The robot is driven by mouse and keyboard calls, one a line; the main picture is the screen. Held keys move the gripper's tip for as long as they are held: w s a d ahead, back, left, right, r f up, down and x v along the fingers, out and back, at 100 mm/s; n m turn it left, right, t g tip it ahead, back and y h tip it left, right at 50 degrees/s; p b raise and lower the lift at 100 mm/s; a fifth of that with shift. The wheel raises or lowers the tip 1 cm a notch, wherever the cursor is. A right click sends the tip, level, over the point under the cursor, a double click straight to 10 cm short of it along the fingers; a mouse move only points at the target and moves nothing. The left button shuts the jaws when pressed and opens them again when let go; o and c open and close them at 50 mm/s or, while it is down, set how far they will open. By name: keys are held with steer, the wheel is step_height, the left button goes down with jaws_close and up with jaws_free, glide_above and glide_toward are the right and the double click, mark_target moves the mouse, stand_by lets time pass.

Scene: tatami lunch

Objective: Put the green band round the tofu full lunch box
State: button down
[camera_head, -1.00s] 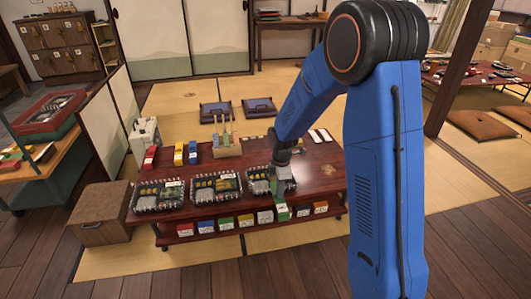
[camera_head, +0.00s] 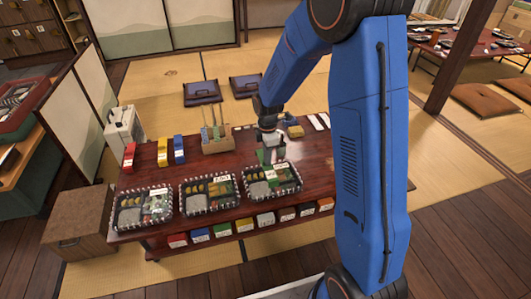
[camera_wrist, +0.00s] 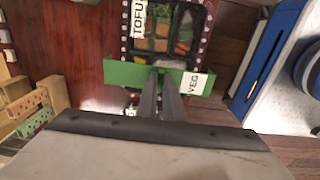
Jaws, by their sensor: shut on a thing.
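A dark open lunch box (camera_wrist: 209,25) with a TOFU label (camera_wrist: 138,18) and food in compartments is just beyond the band. In the head view this seems to be the right-hand lunch box (camera_head: 299,185). The band crosses in front of the box's edge in the wrist view; I cannot tell whether it touches the box.
Two more filled lunch boxes stand to the left, one in the middle (camera_head: 183,201) and one at left (camera_head: 116,218). Red (camera_head: 129,156), yellow (camera_head: 162,153) and blue (camera_head: 179,150) items and a wooden holder (camera_head: 217,143) stand behind. Coloured labelled items fill the lower shelf.

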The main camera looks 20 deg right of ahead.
steer(key=shift+f, duration=3.35)
steer(key=shift+d+f, duration=0.2)
steer(key=shift+f, duration=0.65)
steer(key=c, duration=1.3)
jaws_free()
steer(key=shift+o, duration=0.2)
steer(key=shift+r, duration=4)
